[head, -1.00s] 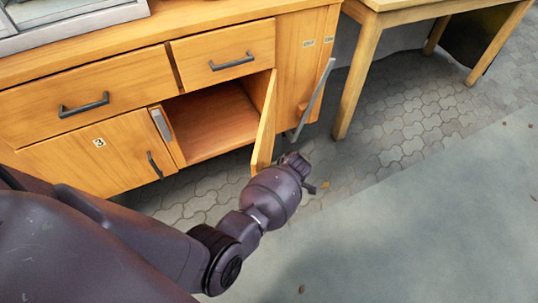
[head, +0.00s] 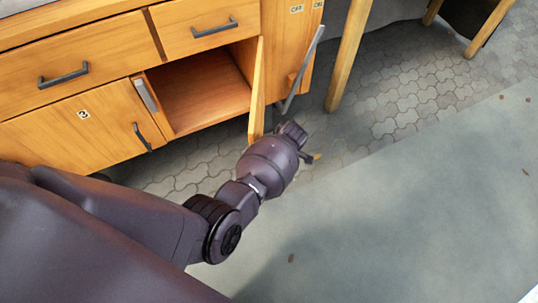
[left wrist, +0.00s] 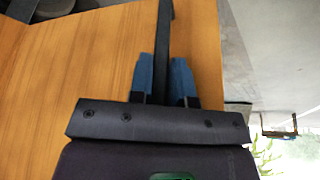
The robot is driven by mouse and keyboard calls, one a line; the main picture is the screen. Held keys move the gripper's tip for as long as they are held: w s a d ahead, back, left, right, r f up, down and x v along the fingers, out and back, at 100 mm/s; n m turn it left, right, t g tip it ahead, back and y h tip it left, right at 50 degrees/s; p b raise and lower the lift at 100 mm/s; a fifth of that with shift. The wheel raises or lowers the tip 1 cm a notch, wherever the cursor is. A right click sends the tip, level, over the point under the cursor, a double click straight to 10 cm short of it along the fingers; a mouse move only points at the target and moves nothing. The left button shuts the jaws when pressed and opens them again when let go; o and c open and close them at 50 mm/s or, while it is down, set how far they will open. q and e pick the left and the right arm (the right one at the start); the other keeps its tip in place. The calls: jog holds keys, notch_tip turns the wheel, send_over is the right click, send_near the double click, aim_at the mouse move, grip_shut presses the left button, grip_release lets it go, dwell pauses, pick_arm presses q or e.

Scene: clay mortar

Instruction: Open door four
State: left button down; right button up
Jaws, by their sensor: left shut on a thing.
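The open cabinet door (head: 257,95), beside the door marked 3, stands swung out from its compartment (head: 205,90), nearly edge-on in the head view. Its own number is not visible. In the left wrist view, the wooden door face (left wrist: 60,80) fills the left and middle, with a dark bar handle (left wrist: 164,25) on it. My left gripper (left wrist: 160,82) has its blue fingertips on either side of this handle and is shut on it. In the head view, the left hand is at the outer side of the door and its fingers are hidden. My right gripper is not in view.
The compartment looks empty. Door three (head: 85,125) is closed, with two closed drawers (head: 60,65) above. A grey lever (head: 303,70) sticks out at the cabinet's right. A wooden table leg (head: 348,60) stands further right. The floor in front is clear.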

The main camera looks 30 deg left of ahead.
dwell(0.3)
pick_arm(q)
jog(key=c, duration=1.1)
grip_release()
jog(key=shift+w, duration=0.1)
jog(key=p+v, duration=0.3)
jog(key=v, duration=0.4)
jog(key=shift+d+r, duration=0.1)
jog(key=shift+r, duration=0.15)
jog(key=shift+c, duration=0.4)
